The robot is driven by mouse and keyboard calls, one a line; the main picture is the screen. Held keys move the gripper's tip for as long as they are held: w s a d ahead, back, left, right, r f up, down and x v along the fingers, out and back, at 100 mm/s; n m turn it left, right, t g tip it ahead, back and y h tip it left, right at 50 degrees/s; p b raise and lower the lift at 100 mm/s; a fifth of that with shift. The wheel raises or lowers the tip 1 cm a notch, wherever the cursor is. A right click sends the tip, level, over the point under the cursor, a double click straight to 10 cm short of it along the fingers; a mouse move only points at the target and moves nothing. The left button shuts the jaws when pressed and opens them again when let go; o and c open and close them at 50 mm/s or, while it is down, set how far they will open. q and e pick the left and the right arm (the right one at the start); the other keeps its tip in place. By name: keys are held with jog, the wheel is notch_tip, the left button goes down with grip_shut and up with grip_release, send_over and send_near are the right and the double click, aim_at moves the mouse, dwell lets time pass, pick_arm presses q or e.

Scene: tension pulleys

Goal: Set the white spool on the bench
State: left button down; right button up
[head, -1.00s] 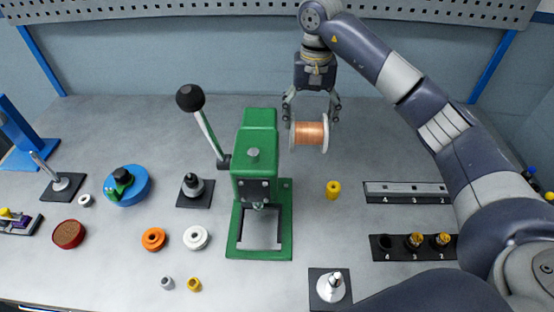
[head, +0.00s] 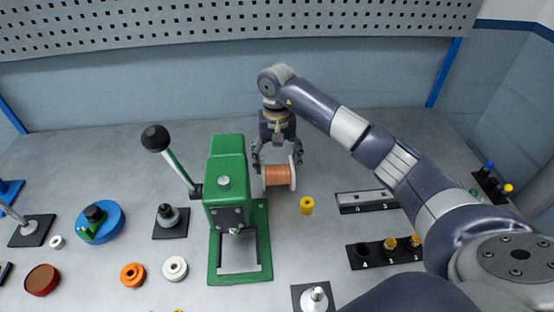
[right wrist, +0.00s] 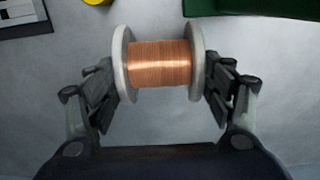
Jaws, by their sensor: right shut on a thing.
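The white spool (head: 279,176) has pale end flanges and is wound with copper wire. It lies on its side between the fingers of my right gripper (head: 277,164), to the right of the green press. In the right wrist view the spool (right wrist: 160,63) sits between the two fingers (right wrist: 161,85), one against each flange. The spool is low over the grey bench (head: 330,260); I cannot tell whether it touches the surface. My left gripper is not in view.
The green press (head: 226,185) with its black-knobbed lever stands close left of the spool. A yellow cylinder (head: 306,205) stands just in front. A grey numbered rack (head: 366,201) and black holder (head: 360,255) lie to the right. Bare bench lies behind the spool.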

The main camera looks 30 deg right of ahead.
jog(key=o, duration=1.4)
